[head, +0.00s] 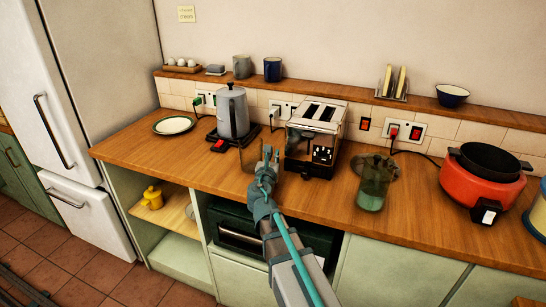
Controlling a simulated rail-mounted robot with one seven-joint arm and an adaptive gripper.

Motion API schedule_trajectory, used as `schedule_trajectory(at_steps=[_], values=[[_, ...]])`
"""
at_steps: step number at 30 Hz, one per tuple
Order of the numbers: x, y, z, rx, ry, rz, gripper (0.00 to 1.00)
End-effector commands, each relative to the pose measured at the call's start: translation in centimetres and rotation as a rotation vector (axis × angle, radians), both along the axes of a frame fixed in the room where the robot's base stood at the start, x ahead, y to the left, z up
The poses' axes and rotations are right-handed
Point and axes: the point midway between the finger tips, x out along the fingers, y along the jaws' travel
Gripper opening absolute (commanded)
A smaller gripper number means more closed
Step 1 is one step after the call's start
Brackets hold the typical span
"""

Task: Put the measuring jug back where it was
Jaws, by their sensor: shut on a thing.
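My gripper (268,158) is over the wooden counter, in front of the toaster, shut on a see-through, brownish vessel. I take this to be the measuring jug (249,158). It shows to the left of the fingers and is partly hidden by them. It looks roughly upright; I cannot tell whether its base touches the counter.
A grey kettle (232,112) stands behind left, and the toaster (315,135) close behind right. A green glass vessel (371,186) stands right of my gripper, with a red cooker (480,188) farther right. A plate (173,125) lies at left. Bare counter (190,160) lies between.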

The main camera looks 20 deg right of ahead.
Motion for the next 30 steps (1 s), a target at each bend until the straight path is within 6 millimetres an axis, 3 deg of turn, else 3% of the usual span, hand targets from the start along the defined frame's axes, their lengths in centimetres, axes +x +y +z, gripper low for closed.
schedule_trajectory(at_steps=[5,6,10,22,30], values=[[0.0,0.0,-0.4,0.000,0.000,0.000,0.00],[0.0,0.0,-0.3,0.000,0.000,0.000,0.17],[0.0,0.0,-0.2,0.000,0.000,0.000,0.35],[-0.1,0.0,0.2,0.000,0.000,0.000,0.35],[-3.3,1.4,0.0,0.000,0.000,0.001,0.35]])
